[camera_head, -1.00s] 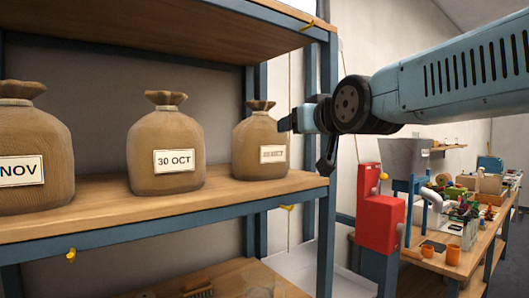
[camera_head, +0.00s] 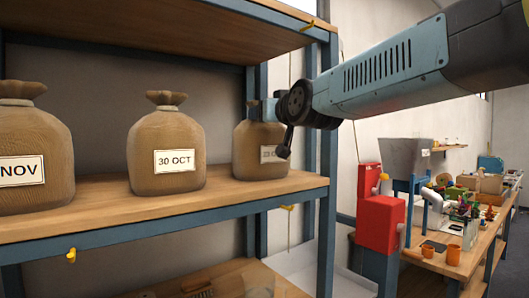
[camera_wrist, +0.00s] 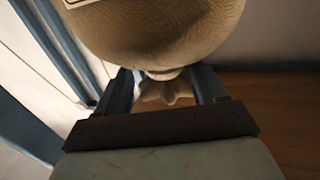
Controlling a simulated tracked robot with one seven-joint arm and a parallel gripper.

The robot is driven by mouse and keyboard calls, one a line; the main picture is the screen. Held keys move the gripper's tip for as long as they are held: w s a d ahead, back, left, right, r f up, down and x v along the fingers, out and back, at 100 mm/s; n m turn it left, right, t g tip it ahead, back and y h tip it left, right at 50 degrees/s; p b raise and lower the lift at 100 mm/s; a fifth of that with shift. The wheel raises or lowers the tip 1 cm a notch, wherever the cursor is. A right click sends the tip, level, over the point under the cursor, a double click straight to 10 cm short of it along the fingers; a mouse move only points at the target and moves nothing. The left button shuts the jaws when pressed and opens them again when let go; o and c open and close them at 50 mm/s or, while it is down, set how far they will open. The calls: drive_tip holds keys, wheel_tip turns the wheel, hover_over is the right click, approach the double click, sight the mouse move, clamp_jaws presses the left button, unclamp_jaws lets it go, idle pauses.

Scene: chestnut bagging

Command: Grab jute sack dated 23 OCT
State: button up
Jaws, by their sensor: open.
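The jute sack dated 23 OCT (camera_head: 249,158) stands upright at the right end of the shelf. Its white label reads "23", with the rest partly covered by my gripper (camera_head: 276,128). My gripper is at the sack's upper right, hiding part of its neck. In the wrist view the sack's rounded body (camera_wrist: 160,35) fills the top, appearing upside down. Its tied neck and ruffled top lie between the two spread fingers of my gripper (camera_wrist: 163,88). The gripper is open. Contact between fingers and neck cannot be told.
The sack marked 30 OCT (camera_head: 166,135) stands to the left, and one marked NOV (camera_head: 32,140) further left. They share the wooden shelf (camera_head: 110,207). A blue shelf post (camera_head: 328,215) rises close by on the right. A cluttered workbench (camera_head: 455,272) is beyond.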

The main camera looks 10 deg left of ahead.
drive_tip(key=shift+a+x, duration=0.2)
drive_tip(key=shift+x, duration=2.4)
drive_tip(key=shift+s+r, duration=0.1)
drive_tip(key=shift+s, duration=0.1)
drive_tip(key=shift+c, duration=0.3)
clamp_jaws()
drive_tip(key=shift+r, duration=0.1)
